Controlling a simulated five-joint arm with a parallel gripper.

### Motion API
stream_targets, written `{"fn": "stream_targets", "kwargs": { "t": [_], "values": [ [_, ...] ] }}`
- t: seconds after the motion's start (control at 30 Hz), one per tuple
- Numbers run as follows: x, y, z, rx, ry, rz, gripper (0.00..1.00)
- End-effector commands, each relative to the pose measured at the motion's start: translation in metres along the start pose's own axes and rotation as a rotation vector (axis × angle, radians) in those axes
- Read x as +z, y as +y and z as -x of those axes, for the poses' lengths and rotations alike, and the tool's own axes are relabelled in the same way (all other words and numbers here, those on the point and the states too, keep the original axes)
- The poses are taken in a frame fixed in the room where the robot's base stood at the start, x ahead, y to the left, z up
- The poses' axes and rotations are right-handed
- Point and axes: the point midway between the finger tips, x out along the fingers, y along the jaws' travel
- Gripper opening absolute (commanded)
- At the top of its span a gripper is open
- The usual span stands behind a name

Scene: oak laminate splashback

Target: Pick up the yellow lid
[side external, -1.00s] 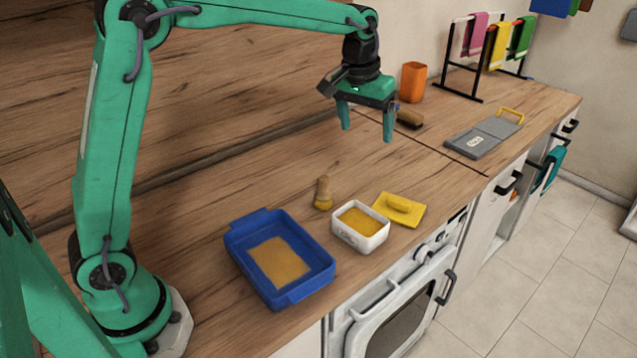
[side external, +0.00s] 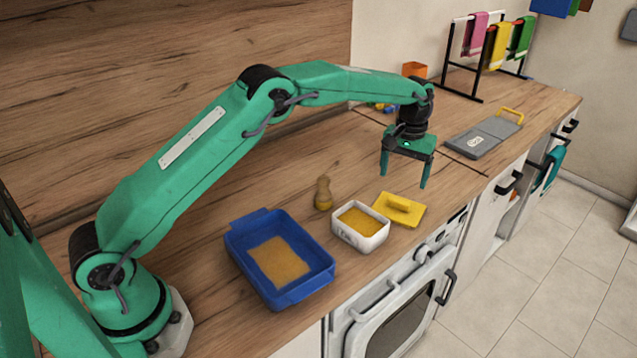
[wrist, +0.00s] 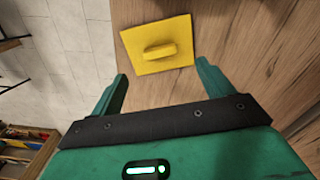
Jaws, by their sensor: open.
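The yellow lid (side external: 383,210) lies flat on the wooden counter, a square plate with a raised bar handle on top. It also shows in the wrist view (wrist: 138,45), near the top and ahead of my fingers. My gripper (side external: 403,183) is open and empty, pointing down above the counter. In the side view it hangs above and just behind the lid. In the wrist view my gripper's two fingers (wrist: 160,75) stand apart, with the lid beyond their tips and roughly between them. Nothing is between the fingers.
A white container (side external: 361,238) with yellow contents stands close left of the lid. A blue tray (side external: 318,283) and a small brownish-yellow shaker-like object (side external: 323,195) are farther left. A grey board (side external: 484,137) lies at the right. The counter's front edge runs close to the lid.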

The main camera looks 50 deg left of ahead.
Motion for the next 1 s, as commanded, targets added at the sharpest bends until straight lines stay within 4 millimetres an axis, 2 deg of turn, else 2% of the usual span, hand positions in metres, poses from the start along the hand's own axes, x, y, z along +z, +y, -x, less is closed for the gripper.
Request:
{"fn": "stream_targets", "kwargs": {
  "t": [0.2,0.5,0.77,1.0],
  "values": [
    [0.000,0.000,-0.004,-0.001,-0.002,0.000,0.80],
    [0.000,0.000,-0.025,-0.001,-0.002,0.000,0.80],
    [0.000,0.000,-0.029,-0.001,-0.001,0.000,0.80],
    [0.002,0.001,-0.049,-0.001,-0.003,0.000,0.80]
  ]
}}
